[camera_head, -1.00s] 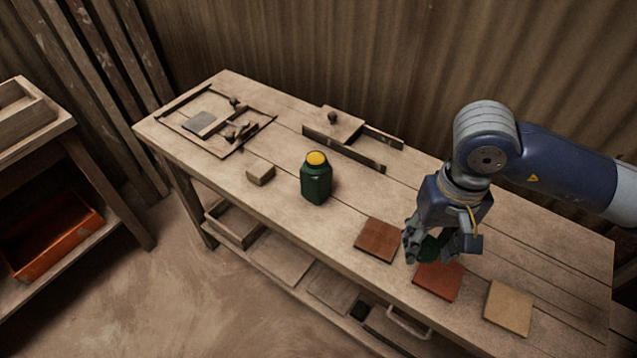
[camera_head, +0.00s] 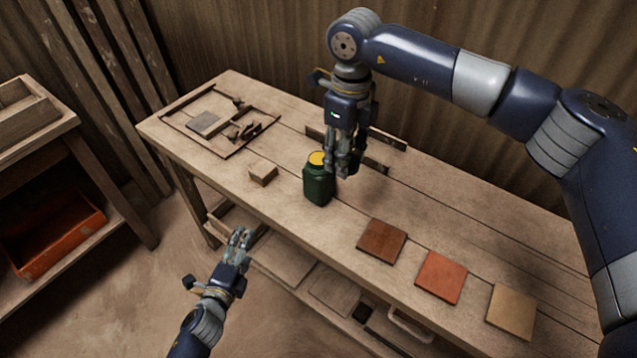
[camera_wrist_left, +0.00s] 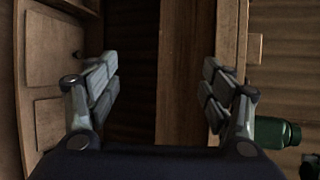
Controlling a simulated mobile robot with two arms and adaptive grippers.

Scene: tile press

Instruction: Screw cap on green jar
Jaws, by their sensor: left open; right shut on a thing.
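The green jar (camera_head: 318,186) stands upright on the workbench, with its yellow top (camera_head: 317,158) uncovered. It also shows at the right of the left wrist view (camera_wrist_left: 275,133). My right gripper (camera_head: 343,172) points down just right of the jar's top, shut on the dark green cap, which its fingers mostly hide. I cannot tell whether the fingers touch the jar. My left gripper (camera_head: 239,237) is open and empty in front of the bench's front edge, lower left of the jar; its spread fingers show in the left wrist view (camera_wrist_left: 160,80).
A small wooden block (camera_head: 262,174) lies left of the jar. A brown tile (camera_head: 381,240), a red tile (camera_head: 441,276) and a tan tile (camera_head: 511,310) lie to the right. A wooden frame (camera_head: 238,150) lies at the far left.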

